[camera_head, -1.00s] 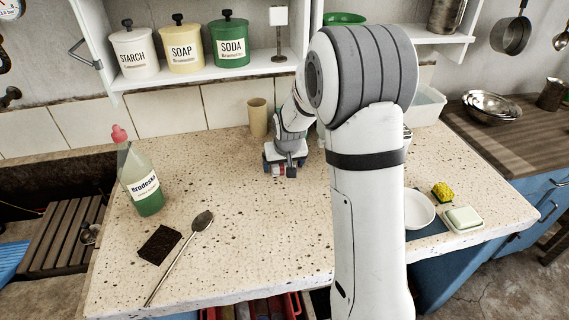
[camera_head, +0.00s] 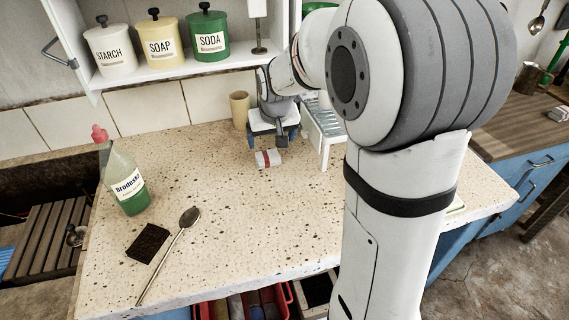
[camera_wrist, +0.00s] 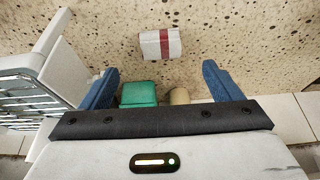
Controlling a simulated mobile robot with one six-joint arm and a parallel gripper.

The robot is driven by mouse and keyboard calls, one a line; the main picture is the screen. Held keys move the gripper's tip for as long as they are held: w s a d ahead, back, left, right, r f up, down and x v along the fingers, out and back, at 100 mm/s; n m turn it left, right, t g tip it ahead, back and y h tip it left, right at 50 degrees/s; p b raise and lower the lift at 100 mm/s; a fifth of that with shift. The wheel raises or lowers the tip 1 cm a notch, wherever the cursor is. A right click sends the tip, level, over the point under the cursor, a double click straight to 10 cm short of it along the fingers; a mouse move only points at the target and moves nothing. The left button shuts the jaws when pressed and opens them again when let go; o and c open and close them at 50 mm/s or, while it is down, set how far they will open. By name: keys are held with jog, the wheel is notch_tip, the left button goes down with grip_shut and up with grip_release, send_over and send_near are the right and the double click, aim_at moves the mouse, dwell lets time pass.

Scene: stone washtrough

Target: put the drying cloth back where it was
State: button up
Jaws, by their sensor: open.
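The drying cloth (camera_head: 268,159), a small folded white cloth with a red stripe, lies on the speckled counter in front of the dish rack's left end. It also shows in the wrist view (camera_wrist: 160,43), flat and fully visible, beyond the fingertips. My gripper (camera_head: 273,139) is at the back of the counter, on the wall side of the cloth. In the wrist view its two blue fingers (camera_wrist: 160,82) stand wide apart with nothing gripped. The cloth appears clear of both fingers.
A white dish rack (camera_head: 325,130) stands close to the right of my gripper; a tan cup (camera_head: 240,110) is close to its left. A green item (camera_wrist: 138,93) shows between the fingers in the wrist view. A bottle (camera_head: 124,180), spoon (camera_head: 180,235) and dark pad (camera_head: 148,243) are left.

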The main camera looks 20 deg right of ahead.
jog(key=s+g, duration=0.2)
jog(key=s, duration=2.3)
jog(key=shift+r, duration=0.45)
